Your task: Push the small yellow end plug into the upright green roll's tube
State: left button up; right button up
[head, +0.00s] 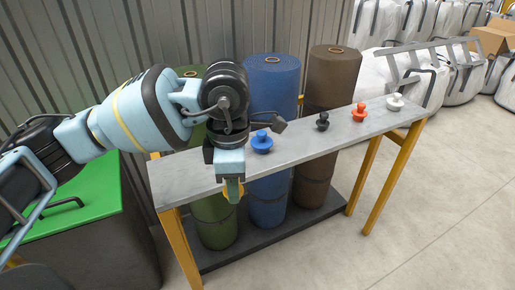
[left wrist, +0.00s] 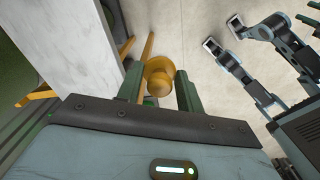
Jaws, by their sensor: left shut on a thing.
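My left gripper (head: 233,190) is shut on the small yellow end plug (head: 235,196), in front of the table's near edge. In the left wrist view the yellow plug (left wrist: 158,78) sits between the two green fingers, with its wide disc and narrower knob showing and floor behind it. The green roll (head: 215,222) stands upright behind the table at the left of the row. My arm and the tabletop hide much of it. A little of its top (head: 190,72) and tube mouth shows behind my arm, apart from the plug.
A grey narrow table (head: 290,152) on yellow legs stands before the rolls. A blue roll (head: 272,85) and a brown roll (head: 332,78) stand right of the green one.

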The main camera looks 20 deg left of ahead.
pick_arm(q)
jog(key=m, duration=0.2)
jog(key=f+m, duration=0.1)
jog(key=m, duration=0.1)
jog(key=s+m, duration=0.1)
jog(key=m, duration=0.1)
jog(key=shift+a+f, duration=0.15)
jog(key=shift+f, duration=0.05)
jog(key=m, duration=0.4)
jog(key=s+f+m, duration=0.1)
jog(key=m, duration=0.1)
jog(key=shift+a+f, duration=0.1)
jog(key=m, duration=0.4)
jog(key=s+f+m, duration=0.1)
jog(key=m, duration=0.1)
jog(key=shift+a+f, duration=0.1)
jog(key=shift+a, duration=0.05)
jog(key=m, duration=0.3)
jog(key=s+f+m, duration=0.1)
jog(key=m, duration=0.1)
jog(key=shift+m, duration=0.3)
jog(key=shift+a, duration=0.1)
